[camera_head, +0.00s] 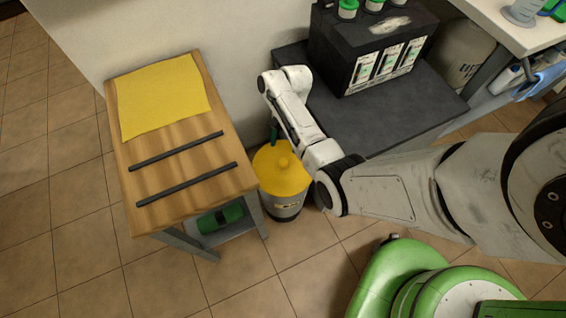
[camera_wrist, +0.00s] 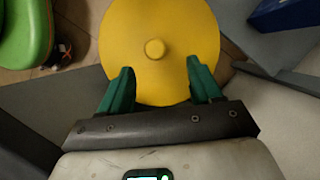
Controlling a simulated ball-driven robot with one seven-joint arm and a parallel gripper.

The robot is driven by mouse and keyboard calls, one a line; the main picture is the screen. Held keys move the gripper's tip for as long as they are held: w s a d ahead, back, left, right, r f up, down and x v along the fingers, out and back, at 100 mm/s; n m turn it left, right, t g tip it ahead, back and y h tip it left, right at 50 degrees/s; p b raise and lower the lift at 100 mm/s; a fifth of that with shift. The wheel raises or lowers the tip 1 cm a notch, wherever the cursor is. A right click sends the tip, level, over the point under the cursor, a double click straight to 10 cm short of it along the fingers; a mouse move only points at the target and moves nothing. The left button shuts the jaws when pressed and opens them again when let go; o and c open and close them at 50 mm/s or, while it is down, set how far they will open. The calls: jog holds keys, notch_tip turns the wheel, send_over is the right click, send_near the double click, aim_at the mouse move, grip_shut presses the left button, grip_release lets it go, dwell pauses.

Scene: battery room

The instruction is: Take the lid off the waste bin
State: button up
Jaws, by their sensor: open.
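The waste bin (camera_head: 285,207) is a grey cylinder on the tiled floor, between the wooden table and the dark bench. Its round yellow lid (camera_head: 282,168) sits on top with a small round knob (camera_head: 283,162) in the middle. In the wrist view the lid (camera_wrist: 185,30) fills the upper middle, and its knob (camera_wrist: 155,49) lies beyond the fingertips and roughly midway between them. My gripper (camera_wrist: 159,75) has green fingers, spread open and empty over the near part of the lid. In the head view my gripper (camera_head: 274,133) is mostly hidden behind my arm.
The wooden table (camera_head: 148,160) at left carries a yellow cloth (camera_head: 163,95) and two dark bars (camera_head: 180,152). A green cylinder (camera_head: 220,217) lies on its lower shelf. A black battery (camera_head: 375,50) stands on the dark bench (camera_head: 420,103). Open floor lies in front of the table.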

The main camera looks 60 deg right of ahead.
aim_at(283, 161)
jog(key=x, duration=0.3)
jog(key=shift+s+b+x, duration=0.2)
jog(key=shift+b+x, duration=0.25)
jog(key=shift+x, duration=0.9)
jog(key=shift+s+b+x, duration=0.15)
jog(key=shift+b+x, duration=0.3)
jog(key=shift+x, duration=0.9)
jog(key=shift+r, duration=0.1)
jog(key=shift+c, duration=0.3)
jog(key=c, duration=1.1)
notch_tip(283, 161, up, 10)
jog(key=p, duration=0.3)
jog(key=shift+p, duration=0.3)
